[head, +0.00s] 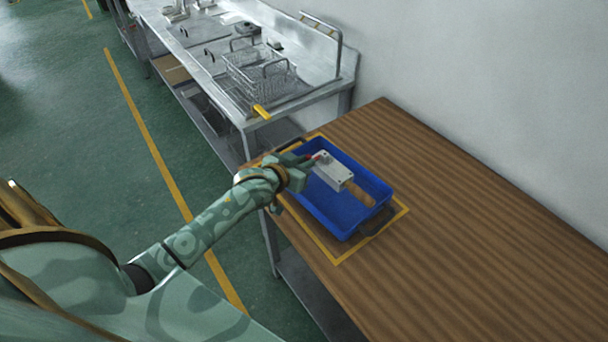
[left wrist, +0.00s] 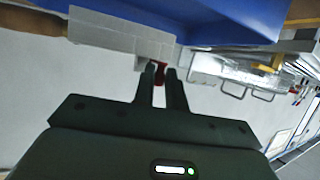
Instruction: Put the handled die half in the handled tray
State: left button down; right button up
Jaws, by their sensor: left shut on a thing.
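The handled die half is a pale grey metal block (head: 333,172) with a wooden handle (head: 360,193) and a small red part at its other end. It is over the inside of the blue handled tray (head: 349,231) on the wooden table. I cannot tell whether it touches the tray floor. My left gripper (head: 311,161) reaches over the tray's left far side, shut on the die half at its red part. The left wrist view shows the fingers (left wrist: 161,82) around the red part, with the grey block (left wrist: 120,38) beyond. My right gripper is not in view.
The tray stands inside a yellow outline (head: 337,262) on the wooden table (head: 480,235); the table's right part is clear. A metal bench (head: 288,104) with wire baskets (head: 258,75) adjoins the far end. A wall (head: 480,80) runs behind.

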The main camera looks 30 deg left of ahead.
pick_arm(q)
jog(key=shift+w+a+f+b, duration=0.25)
jog(key=shift+w+a+f, duration=0.15)
jog(key=shift+f, duration=0.2)
jog(key=shift+w+a+f+b, duration=0.25)
jog(key=shift+w+f, duration=0.2)
jog(key=shift+f, duration=0.15)
notch_tip(320, 180, down, 3)
jog(key=shift+b, duration=0.6)
jog(key=shift+r, duration=0.1)
jog(key=c, duration=1.8)
grip_release()
jog(key=shift+s+f, duration=0.1)
jog(key=shift+f, duration=0.1)
jog(key=shift+c, duration=0.2)
jog(key=o, duration=0.4)
